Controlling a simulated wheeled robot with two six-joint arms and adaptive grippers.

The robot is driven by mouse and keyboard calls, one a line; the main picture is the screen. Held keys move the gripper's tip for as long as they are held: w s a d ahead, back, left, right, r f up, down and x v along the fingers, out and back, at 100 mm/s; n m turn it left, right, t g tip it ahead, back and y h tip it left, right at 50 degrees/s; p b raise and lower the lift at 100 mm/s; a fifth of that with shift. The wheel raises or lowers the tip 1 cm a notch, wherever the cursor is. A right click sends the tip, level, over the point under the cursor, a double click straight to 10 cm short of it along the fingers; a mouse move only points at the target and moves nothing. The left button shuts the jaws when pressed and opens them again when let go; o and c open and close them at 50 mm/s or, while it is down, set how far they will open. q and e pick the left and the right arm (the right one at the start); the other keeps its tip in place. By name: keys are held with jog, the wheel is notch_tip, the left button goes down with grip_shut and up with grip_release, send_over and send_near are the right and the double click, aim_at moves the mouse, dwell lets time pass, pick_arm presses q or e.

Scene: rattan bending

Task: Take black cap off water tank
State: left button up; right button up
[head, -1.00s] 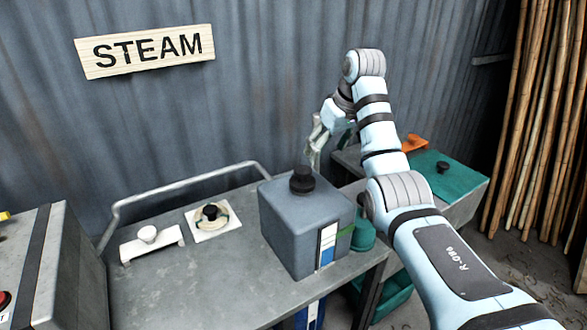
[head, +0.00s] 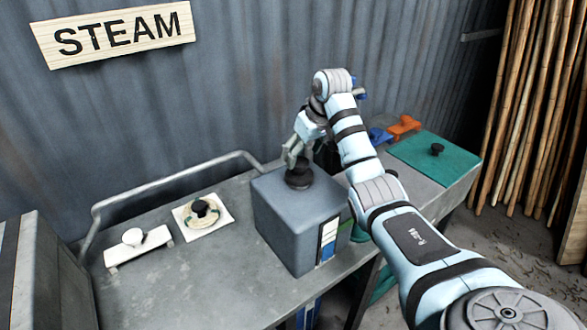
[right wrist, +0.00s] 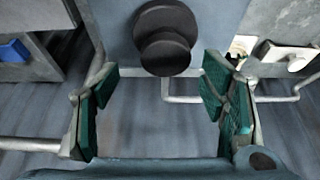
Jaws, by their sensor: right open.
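The grey water tank (head: 290,225) stands upright on the metal table, with a blue and white level strip on its front. Its black cap (head: 299,178) sits on top; it also shows in the right wrist view (right wrist: 166,52). My right gripper (head: 292,155) is just above and behind the cap, partly covering it. In the right wrist view the gripper (right wrist: 155,95) is open, with green pads apart. The cap lies ahead of the gap between the pads, with nothing held. My left gripper is not in view.
A white handle piece (head: 138,245) and a white plate with a black knob (head: 202,214) lie left of the tank. A metal rail (head: 170,180) runs along the table's back. A green-topped surface (head: 437,160) with an orange piece (head: 404,125) is at right.

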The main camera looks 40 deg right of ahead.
aim_at(300, 162)
jog(key=f, duration=0.3)
jog(key=shift+w+a, duration=0.2)
jog(key=shift+a, duration=0.05)
jog(key=shift+w+f, duration=0.3)
jog(key=shift+f, duration=0.1)
jog(key=shift+s, duration=0.1)
jog(key=c, duration=1.3)
jog(key=shift+o, duration=0.2)
